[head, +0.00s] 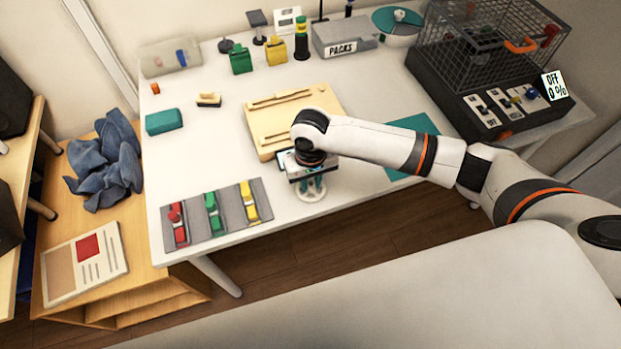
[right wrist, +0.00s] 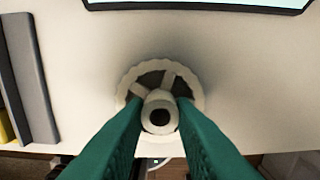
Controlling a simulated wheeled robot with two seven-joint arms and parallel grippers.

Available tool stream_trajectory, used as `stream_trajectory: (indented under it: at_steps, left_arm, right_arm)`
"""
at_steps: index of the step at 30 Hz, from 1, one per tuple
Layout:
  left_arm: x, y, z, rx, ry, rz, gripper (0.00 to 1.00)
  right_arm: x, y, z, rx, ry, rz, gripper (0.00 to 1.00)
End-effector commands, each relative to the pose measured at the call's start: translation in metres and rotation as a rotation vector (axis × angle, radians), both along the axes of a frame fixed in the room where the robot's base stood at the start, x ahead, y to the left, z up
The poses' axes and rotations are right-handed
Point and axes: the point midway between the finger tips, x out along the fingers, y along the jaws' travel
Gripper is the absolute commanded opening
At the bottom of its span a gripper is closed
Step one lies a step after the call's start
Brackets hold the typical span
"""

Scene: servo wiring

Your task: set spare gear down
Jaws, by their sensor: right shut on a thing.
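The spare gear is a white toothed wheel with spokes and a round hub. It shows in the right wrist view (right wrist: 195,88) and in the head view (head: 311,194), near the table's front edge. My right gripper (right wrist: 160,115) has its green fingers shut on the hub of the gear. In the head view my right gripper (head: 313,182) points down over the gear, which is at or just above the white tabletop (head: 345,205); I cannot tell whether it touches. My left gripper is not in view.
A grey mat (head: 228,220) with red, green and yellow parts lies left of the gear. A wooden board (head: 268,125) lies behind it. A teal mat (head: 420,124) is partly behind my arm. A caged machine (head: 485,60) stands at the back right.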

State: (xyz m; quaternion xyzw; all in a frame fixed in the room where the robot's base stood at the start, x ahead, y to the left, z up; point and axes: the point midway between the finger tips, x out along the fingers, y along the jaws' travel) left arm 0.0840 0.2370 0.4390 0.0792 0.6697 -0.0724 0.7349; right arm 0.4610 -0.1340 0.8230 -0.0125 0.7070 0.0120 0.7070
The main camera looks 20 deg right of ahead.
Motion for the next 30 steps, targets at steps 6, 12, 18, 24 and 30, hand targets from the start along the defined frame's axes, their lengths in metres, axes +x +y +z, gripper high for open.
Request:
stream_trajectory:
  at_steps: [6, 12, 18, 24, 30]
  left_arm:
    - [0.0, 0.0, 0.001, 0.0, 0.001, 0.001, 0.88]
    - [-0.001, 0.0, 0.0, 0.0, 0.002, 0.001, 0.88]
    - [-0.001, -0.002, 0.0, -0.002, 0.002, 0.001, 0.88]
    - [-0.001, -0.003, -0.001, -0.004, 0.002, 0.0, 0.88]
    - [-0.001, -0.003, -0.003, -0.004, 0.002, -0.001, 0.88]
  right_arm:
    - [0.0, 0.0, -0.001, 0.001, 0.0, 0.0, 0.01]
    - [0.0, 0.0, -0.002, 0.001, 0.0, 0.001, 0.45]
    - [0.0, 0.0, -0.001, 0.001, -0.001, 0.0, 0.45]
    - [0.001, 0.001, 0.013, 0.002, -0.002, 0.001, 0.45]
    - [0.001, 0.001, 0.054, 0.004, -0.005, 0.002, 0.45]
